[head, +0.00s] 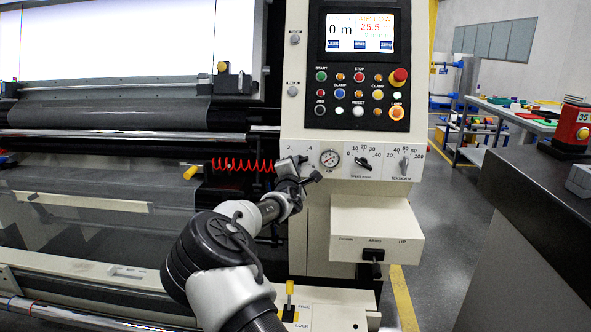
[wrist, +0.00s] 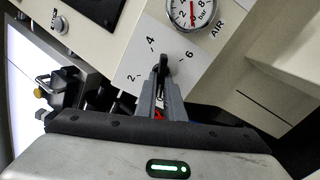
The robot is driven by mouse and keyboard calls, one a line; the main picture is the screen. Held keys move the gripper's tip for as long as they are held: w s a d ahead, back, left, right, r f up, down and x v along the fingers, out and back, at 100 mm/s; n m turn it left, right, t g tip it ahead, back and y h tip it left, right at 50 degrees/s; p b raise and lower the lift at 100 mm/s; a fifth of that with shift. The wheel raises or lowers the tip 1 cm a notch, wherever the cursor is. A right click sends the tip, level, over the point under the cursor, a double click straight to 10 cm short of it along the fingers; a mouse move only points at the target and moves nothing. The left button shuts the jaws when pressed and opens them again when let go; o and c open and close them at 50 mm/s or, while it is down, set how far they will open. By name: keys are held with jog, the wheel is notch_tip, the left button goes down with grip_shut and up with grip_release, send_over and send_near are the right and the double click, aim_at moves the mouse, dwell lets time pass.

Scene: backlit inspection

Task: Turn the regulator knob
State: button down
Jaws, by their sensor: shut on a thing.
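The regulator knob (wrist: 163,66) is a small black knob on a white panel, with 2, 4 and 6 marked around it in the wrist view. My gripper (wrist: 163,80) is at the panel with its fingers shut on the knob. The fingers cover part of the knob and its lower side. In the head view, my gripper (head: 301,168) reaches the left end of the dial strip and hides the knob. The air gauge (head: 329,158) is just right of it; it also shows in the wrist view (wrist: 193,12), with its red needle near vertical.
A speed knob (head: 363,162) and a tension knob (head: 404,163) sit farther right on the strip. The button panel (head: 361,97) and screen are above. A box with a lever (head: 376,238) juts out below. A red coiled hose (head: 242,165) hangs at left.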

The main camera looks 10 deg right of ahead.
jog(key=shift+d+f+n+b, duration=0.15)
jog(key=shift+n+b, duration=0.3)
jog(key=shift+n, duration=0.35)
jog(key=c, duration=1.9)
grip_release()
jog(key=shift+o, duration=0.2)
jog(key=p+v, duration=0.2)
jog(key=v, duration=1.5)
jog(key=shift+s, duration=0.25)
